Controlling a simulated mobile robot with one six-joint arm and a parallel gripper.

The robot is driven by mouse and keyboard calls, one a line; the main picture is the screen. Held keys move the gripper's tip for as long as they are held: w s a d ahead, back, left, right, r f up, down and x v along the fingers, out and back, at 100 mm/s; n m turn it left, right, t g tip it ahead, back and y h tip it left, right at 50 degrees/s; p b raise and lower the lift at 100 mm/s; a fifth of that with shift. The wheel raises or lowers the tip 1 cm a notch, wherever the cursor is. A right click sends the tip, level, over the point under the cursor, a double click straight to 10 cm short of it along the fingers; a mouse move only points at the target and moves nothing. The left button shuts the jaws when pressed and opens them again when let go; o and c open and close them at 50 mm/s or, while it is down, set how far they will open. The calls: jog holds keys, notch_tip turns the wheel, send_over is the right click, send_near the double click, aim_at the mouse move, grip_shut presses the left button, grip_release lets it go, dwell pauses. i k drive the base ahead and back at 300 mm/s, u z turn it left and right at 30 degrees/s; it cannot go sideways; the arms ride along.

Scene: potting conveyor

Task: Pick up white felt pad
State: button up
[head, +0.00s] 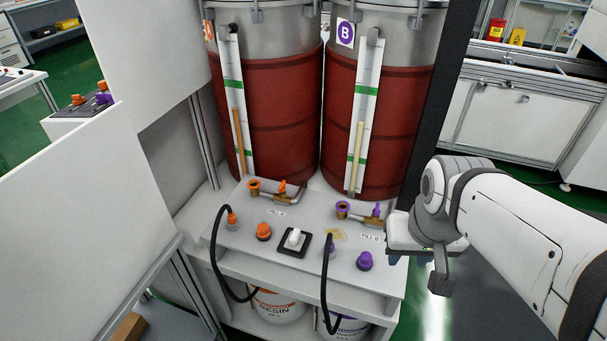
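I cannot make out a white felt pad for certain in the head view. A small white block (295,237) stands on a black square base on the grey panel shelf (225,237); it looks more like a switch than a pad. My gripper (438,280) hangs at the right edge of the shelf, in front of the purple-tagged side. It is seen partly from behind, and its fingertips are too hidden to show whether they are open or hold anything.
Two dark red drums (275,110) stand behind the shelf. Orange and purple valves (345,211), caps (364,260) and black hoses (323,290) crowd the shelf. A yellow smear (337,234) lies near a purple fitting. White panels (70,225) stand left. Buckets (275,306) sit below.

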aim_at(295, 240)
jog(key=z, duration=0.05)
jog(key=k, duration=0.4)
jog(key=u, duration=0.45)
jog(key=i, duration=0.45)
jog(key=u, duration=0.3)
